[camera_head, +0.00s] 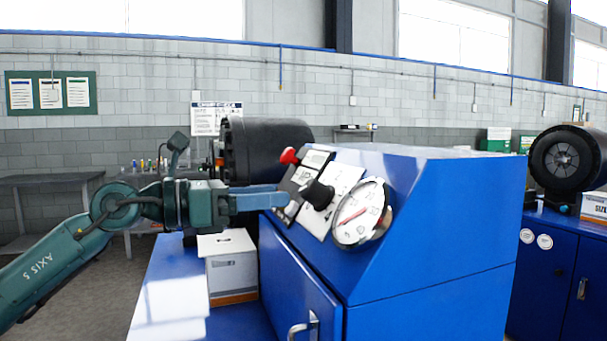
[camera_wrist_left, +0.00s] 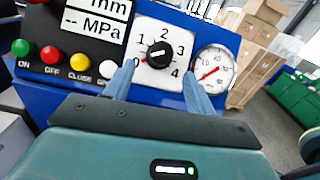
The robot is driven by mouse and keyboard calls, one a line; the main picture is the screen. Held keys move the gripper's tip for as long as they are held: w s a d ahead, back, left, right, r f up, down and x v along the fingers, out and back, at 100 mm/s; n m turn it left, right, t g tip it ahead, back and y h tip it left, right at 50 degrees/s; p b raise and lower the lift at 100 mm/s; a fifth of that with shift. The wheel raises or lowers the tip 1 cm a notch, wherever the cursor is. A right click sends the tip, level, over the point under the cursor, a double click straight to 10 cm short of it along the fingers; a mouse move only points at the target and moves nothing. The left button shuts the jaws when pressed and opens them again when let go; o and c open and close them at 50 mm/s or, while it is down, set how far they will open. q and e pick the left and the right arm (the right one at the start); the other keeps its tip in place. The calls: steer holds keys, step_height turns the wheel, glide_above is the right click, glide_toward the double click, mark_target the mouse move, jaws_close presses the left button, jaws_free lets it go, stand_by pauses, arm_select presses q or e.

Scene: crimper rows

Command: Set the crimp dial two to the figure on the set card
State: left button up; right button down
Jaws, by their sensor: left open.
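The crimp dial is a black knob (camera_head: 318,194) on a white plate on the blue crimper's sloped panel. In the left wrist view the knob (camera_wrist_left: 160,55) sits amid figures 0 to 4, with a red mark on its side toward 0. My left gripper (camera_head: 284,198) is open in front of the panel. In the wrist view its blue fingers (camera_wrist_left: 159,72) stand either side of the knob's lower part, apparently not touching it. A white wall notice (camera_head: 215,118) has small unreadable text; I cannot tell whether it is the set card. My right gripper is out of view.
A round gauge (camera_head: 362,213) with a red needle sits right of the dial. A red button (camera_head: 289,156) juts from the panel's top left; several coloured buttons line its lower edge in the wrist view. A white box (camera_head: 229,262) stands below my left gripper. Another crimper (camera_head: 566,155) is at right.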

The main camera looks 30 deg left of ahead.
mark_target(302, 195)
arm_select(q)
steer(key=p+x, duration=0.3)
steer(key=x, duration=0.2)
steer(key=shift+d+r+p, duration=0.1)
steer(key=shift+r+p, duration=0.05)
steer(key=shift+p, duration=0.15)
steer(key=shift+w+d, duration=0.4)
steer(key=shift+w, duration=0.1)
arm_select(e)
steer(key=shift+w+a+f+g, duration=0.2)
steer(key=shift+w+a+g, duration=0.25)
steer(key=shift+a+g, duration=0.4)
arm_select(q)
steer(key=c, duration=1)
